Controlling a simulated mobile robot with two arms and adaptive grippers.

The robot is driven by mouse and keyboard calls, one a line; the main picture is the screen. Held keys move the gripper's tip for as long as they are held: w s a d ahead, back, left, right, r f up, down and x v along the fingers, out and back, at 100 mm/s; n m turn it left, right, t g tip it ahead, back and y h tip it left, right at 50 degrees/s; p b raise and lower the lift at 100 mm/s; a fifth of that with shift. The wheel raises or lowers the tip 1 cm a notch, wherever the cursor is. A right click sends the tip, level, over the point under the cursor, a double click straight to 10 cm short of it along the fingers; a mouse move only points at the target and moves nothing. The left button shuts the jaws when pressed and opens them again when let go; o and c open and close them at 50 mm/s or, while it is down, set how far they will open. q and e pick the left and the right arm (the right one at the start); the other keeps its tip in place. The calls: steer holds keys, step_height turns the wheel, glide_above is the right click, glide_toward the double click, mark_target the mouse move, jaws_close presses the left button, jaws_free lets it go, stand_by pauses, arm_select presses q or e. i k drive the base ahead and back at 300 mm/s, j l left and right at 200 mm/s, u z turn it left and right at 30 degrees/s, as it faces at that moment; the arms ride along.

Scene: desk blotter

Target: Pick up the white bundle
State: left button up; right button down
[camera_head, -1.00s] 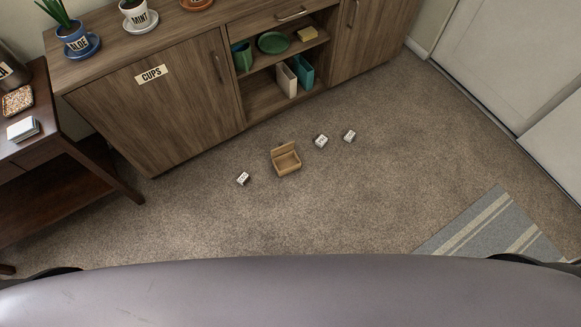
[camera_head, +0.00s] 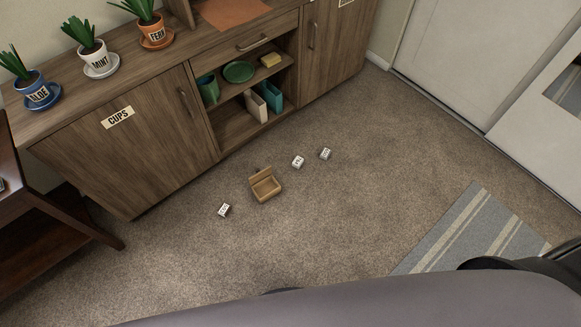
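No object in view is clearly a white bundle. Small white pieces with dark marks lie on the carpet: one (camera_head: 224,210) left of a small open brown box (camera_head: 266,188), and two more, a nearer one (camera_head: 298,162) and a farther one (camera_head: 325,153), to the box's right. They are too small to tell whether any is a bundle. Only a sliver of something pale shows on the dark side table (camera_head: 12,205) at the left edge. Neither of my grippers is in view.
A wooden cabinet (camera_head: 150,150) with a CUPS label stands along the wall, with potted plants on top and open shelves holding a green plate (camera_head: 239,72). A striped grey rug (camera_head: 470,235) lies at right. The carpet between is mostly clear.

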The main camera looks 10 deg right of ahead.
mark_target(299, 161)
steer(key=i+l+u, duration=0.1)
steer(key=i+l, duration=0.2)
steer(key=i+l+u, duration=0.1)
steer(key=i+l, duration=0.25)
steer(key=l, duration=0.2)
